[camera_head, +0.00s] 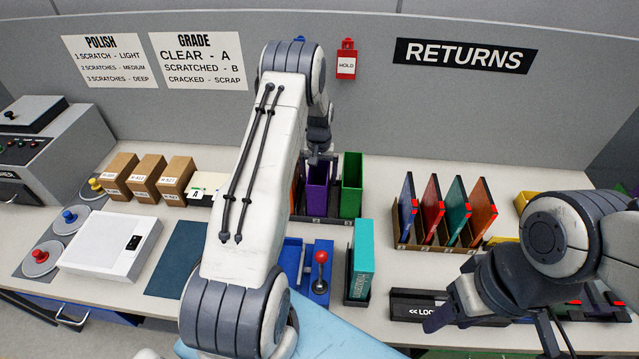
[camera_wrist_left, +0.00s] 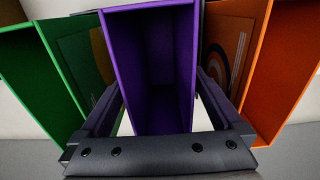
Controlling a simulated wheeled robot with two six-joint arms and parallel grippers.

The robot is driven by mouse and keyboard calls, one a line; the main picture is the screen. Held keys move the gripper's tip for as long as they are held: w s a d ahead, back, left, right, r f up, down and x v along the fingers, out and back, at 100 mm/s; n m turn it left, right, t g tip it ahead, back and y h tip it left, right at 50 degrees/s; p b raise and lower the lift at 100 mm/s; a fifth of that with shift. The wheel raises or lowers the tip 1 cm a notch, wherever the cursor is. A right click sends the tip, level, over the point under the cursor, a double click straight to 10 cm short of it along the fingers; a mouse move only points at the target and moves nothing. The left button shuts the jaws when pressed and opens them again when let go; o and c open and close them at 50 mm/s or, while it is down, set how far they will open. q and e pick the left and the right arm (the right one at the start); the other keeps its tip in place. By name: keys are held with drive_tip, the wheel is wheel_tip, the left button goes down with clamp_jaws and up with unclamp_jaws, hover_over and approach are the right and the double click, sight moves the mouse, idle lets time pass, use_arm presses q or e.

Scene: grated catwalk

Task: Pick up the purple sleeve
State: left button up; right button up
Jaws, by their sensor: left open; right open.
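The purple sleeve (camera_head: 317,194) stands upright in a dark rack at the centre of the bench, between an orange sleeve (camera_head: 296,187) and a green sleeve (camera_head: 351,185). My left gripper (camera_head: 319,158) is open over it. In the left wrist view the purple sleeve (camera_wrist_left: 152,60) shows as a hollow open box between the two fingers, one on each side. I cannot tell whether they touch it. The orange sleeve (camera_wrist_left: 285,70) and green sleeve (camera_wrist_left: 38,85) flank it there. My right gripper (camera_head: 440,318) is open and empty over the front right of the bench.
A teal case (camera_head: 362,262) stands in front of the rack. A blue fixture with a red-knobbed lever (camera_head: 320,258) is beside it. A cardboard holder (camera_head: 402,236) with several coloured cases is to the right. Brown boxes (camera_head: 147,170) and a white device (camera_head: 105,245) are left.

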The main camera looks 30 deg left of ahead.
use_arm(q)
drive_tip(key=shift+f, duration=0.7)
drive_tip(key=c, duration=1.3)
drive_tip(key=shift+r, duration=0.1)
